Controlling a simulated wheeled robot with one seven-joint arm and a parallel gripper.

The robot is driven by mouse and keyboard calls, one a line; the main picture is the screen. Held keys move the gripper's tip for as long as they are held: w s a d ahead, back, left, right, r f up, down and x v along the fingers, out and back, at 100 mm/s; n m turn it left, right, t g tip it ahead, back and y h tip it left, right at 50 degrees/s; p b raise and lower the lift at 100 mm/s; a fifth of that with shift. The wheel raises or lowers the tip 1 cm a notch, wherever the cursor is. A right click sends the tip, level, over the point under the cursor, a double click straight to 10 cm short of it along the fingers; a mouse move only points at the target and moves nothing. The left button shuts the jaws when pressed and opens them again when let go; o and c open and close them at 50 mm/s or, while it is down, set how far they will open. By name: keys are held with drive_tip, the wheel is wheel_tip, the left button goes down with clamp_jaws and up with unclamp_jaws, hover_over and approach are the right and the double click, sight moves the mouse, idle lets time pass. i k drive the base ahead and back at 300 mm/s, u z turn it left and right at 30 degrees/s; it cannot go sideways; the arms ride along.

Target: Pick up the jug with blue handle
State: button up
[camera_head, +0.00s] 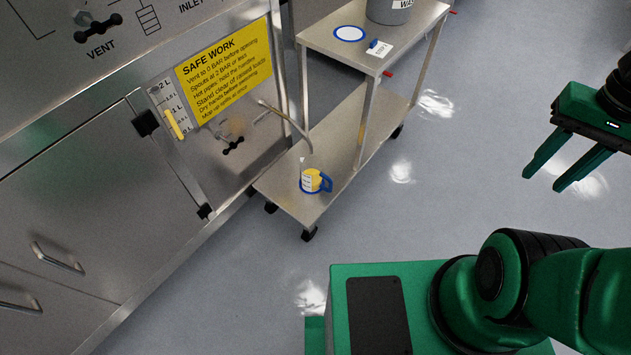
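The jug with the blue handle (311,181) stands upright on the lower shelf of a steel cart. Its body looks yellow with a white label, and its blue handle (327,184) points to the right. A thin bent spout pipe (290,122) from the steel panel ends just above the jug. My gripper (548,178) is at the right edge of the view, well away from the jug. Its two green fingers are apart with nothing between them.
The cart (290,205) has an upper shelf (330,38) with a grey bucket (390,12), a blue ring mark and a card. Its posts flank the jug. A steel cabinet (110,200) with a yellow sign (224,70) stands left. Floor between cart and gripper is clear.

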sight(317, 178)
drive_tip(key=k, duration=1.15)
drive_tip(key=z, duration=0.3)
drive_tip(key=i, duration=0.8)
drive_tip(key=u, duration=0.3)
